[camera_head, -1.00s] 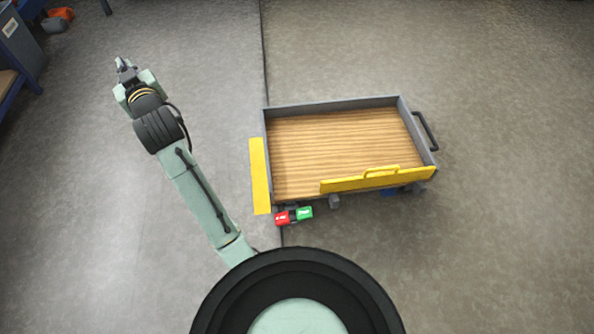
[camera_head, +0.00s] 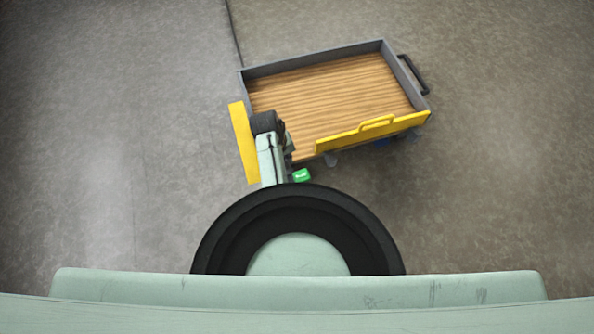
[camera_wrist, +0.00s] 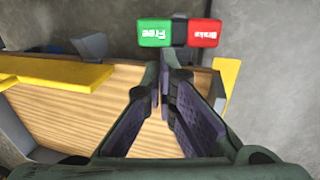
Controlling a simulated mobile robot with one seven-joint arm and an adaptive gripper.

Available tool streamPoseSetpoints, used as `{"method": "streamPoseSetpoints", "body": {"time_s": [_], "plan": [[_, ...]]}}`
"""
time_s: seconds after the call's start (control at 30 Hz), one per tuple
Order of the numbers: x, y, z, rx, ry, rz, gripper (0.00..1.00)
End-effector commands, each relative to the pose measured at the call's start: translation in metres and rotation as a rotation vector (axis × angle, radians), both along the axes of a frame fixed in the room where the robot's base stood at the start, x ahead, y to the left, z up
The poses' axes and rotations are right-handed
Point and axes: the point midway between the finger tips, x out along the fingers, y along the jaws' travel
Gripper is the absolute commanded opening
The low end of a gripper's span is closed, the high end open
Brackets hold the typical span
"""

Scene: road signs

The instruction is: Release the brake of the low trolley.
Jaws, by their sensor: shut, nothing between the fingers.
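The low trolley has a wooden deck (camera_head: 335,90) inside grey walls, and it stands ahead of me. Its brake pedal has a green "Free" end (camera_head: 301,175) at the trolley's near left corner. The red "Brake" end is hidden by my arm in the head view. In the wrist view the green end (camera_wrist: 157,34) and the red end (camera_wrist: 204,34) both show at the top, with upside-down lettering. I cannot tell which end is pressed down.
A yellow panel (camera_head: 243,140) stands at the trolley's left side, and a yellow flap with a handle (camera_head: 375,130) runs along its near side. A dark push handle (camera_head: 413,74) is at the right. The floor around is clear.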

Motion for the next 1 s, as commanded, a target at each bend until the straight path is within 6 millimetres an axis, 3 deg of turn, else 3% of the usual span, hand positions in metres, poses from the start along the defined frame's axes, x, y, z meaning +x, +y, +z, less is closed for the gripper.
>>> {"method": "streamPoseSetpoints", "body": {"time_s": [0.33, 0.47, 1.0], "plan": [[-0.001, -0.001, -0.001, -0.001, 0.002, 0.000, 0.00], [0.000, -0.003, -0.011, -0.002, 0.005, 0.000, 0.00], [0.008, -0.025, -0.114, -0.001, 0.003, 0.000, 0.00]]}}
